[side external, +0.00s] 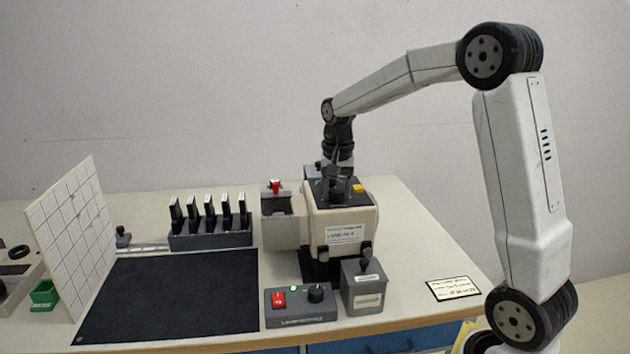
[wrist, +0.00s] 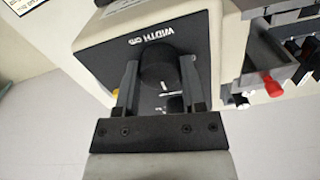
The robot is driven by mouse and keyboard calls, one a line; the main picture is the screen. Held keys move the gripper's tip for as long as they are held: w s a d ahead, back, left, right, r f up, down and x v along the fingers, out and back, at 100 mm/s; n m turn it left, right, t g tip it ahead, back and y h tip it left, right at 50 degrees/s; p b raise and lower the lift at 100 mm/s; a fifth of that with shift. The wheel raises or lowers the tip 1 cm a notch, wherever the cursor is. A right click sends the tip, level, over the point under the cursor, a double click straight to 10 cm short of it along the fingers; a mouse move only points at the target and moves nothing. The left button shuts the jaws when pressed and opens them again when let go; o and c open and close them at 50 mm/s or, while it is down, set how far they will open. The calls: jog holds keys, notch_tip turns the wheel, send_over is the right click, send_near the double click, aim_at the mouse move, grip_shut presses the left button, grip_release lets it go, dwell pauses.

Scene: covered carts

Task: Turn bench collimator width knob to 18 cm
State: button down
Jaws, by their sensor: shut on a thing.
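The bench collimator (side external: 340,222) is a cream box with a black top panel, standing on the bench. In the wrist view its black panel (wrist: 110,55) carries the print "WIDTH CM". The round black width knob (wrist: 160,65) sits under that print, between my fingers. My gripper (wrist: 160,80) is shut on the knob, one finger on each side. White marks show on the panel below the knob, but I cannot read the setting. In the side view my gripper (side external: 336,182) points down onto the collimator top, and the knob is hidden there.
A grey open box with a red knob (side external: 276,186) is attached at the collimator's left. A rack of black plates (side external: 210,238), a black mat (side external: 170,295), a control box with a red switch (side external: 300,306) and a grey box (side external: 363,290) stand around. The bench's right side is mostly clear.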

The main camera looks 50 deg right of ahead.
aim_at(336, 190)
jog(key=shift+n, duration=2.5)
jog(key=shift+c, duration=0.9)
grip_release()
jog(key=shift+r, duration=0.1)
jog(key=shift+r, duration=3.85)
